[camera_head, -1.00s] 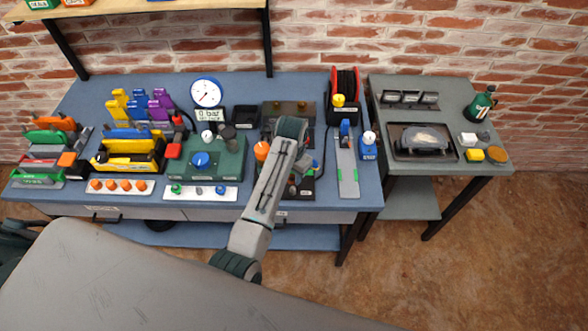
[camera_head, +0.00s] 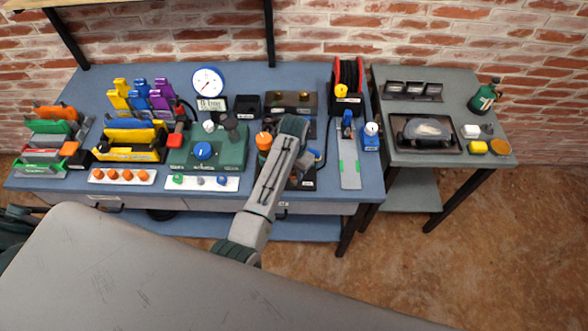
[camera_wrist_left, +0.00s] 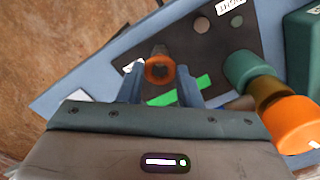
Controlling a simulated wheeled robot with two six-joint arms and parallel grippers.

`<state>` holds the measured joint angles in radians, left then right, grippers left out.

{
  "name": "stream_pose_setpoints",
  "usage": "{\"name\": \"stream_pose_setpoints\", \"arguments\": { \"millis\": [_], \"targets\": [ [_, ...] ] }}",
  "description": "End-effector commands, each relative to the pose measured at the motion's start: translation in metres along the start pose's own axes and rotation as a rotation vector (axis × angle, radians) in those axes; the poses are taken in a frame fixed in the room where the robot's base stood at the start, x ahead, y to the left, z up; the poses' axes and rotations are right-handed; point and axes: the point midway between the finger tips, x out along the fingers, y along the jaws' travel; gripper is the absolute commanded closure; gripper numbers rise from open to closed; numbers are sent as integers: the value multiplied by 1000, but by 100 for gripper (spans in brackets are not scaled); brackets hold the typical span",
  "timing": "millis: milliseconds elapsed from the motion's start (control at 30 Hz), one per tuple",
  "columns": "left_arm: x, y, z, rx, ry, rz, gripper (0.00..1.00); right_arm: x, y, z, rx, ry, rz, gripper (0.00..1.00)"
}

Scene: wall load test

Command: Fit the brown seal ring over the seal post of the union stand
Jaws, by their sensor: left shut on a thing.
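In the left wrist view my left gripper (camera_wrist_left: 159,76) is shut on the brown seal ring (camera_wrist_left: 160,82), which shows orange-brown between the fingertips. A grey round piece shows inside and just beyond the ring; I cannot tell whether the ring is around it or only in line with it. The dark base of the union stand (camera_wrist_left: 205,48) lies below, with a green strip and a white label. A green and brass fitting with an orange cap (camera_wrist_left: 295,122) stands right of the gripper. In the head view my left arm hides the ring and most of the stand.
On the blue bench (camera_head: 330,210), a green box with a blue knob (camera_head: 202,150) stands left of my arm. A grey plate with green marks (camera_head: 349,165) lies to its right. A grey side table (camera_head: 450,90) holds a tray and small blocks.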

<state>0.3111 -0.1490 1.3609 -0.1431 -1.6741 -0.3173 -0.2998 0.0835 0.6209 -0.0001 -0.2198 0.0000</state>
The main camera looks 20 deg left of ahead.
Motion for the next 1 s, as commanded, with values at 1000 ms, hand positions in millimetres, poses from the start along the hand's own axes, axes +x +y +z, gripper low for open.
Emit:
{"name": "stream_pose_setpoints", "arguments": {
  "millis": [1000],
  "targets": [
    [25,0,0,0,0,0,89,10,-1,2,0,-2,0,43]
  ]
}}
